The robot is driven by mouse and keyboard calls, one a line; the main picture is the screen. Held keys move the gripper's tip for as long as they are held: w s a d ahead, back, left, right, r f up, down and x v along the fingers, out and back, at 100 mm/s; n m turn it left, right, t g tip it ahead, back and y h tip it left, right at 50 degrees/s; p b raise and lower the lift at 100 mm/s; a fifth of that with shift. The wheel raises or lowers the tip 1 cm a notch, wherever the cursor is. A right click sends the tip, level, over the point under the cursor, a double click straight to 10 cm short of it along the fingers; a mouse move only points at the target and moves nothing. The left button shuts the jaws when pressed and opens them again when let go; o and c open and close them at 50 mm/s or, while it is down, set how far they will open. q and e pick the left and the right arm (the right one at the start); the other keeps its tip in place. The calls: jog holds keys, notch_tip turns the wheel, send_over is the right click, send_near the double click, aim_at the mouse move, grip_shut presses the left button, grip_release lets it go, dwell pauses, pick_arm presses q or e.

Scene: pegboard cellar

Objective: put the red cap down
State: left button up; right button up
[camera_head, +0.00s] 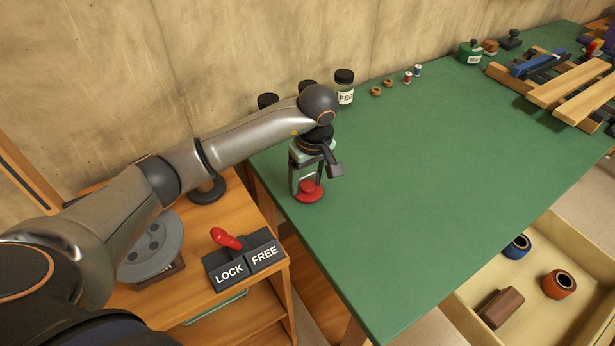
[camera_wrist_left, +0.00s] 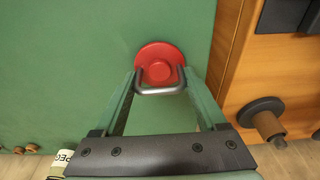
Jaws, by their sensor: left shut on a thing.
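The red cap (camera_head: 309,196) is a round, flanged disc with a smaller raised top. My right gripper is not in view.
A LOCK/FREE switch box (camera_head: 245,262) with a red lever stands on the wooden cabinet (camera_head: 190,302) at left. A PEGS jar (camera_head: 345,88) and small spools (camera_head: 407,77) line the wall side. An open drawer (camera_head: 535,318) lies at lower right. The bench middle is clear.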

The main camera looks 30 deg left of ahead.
aim_at(312, 194)
pick_arm(q)
jog(key=o, duration=0.9)
jog(key=shift+f, duration=0.15)
jog(key=o, duration=0.4)
jog(key=shift+c, duration=0.2)
jog(key=shift+r, duration=0.45)
notch_tip(312, 194, up, 11)
jog(key=d, duration=0.1)
jog(key=shift+s+d+r+p, duration=0.2)
jog(key=shift+s+d+p, duration=0.1)
jog(key=shift+s, duration=0.15)
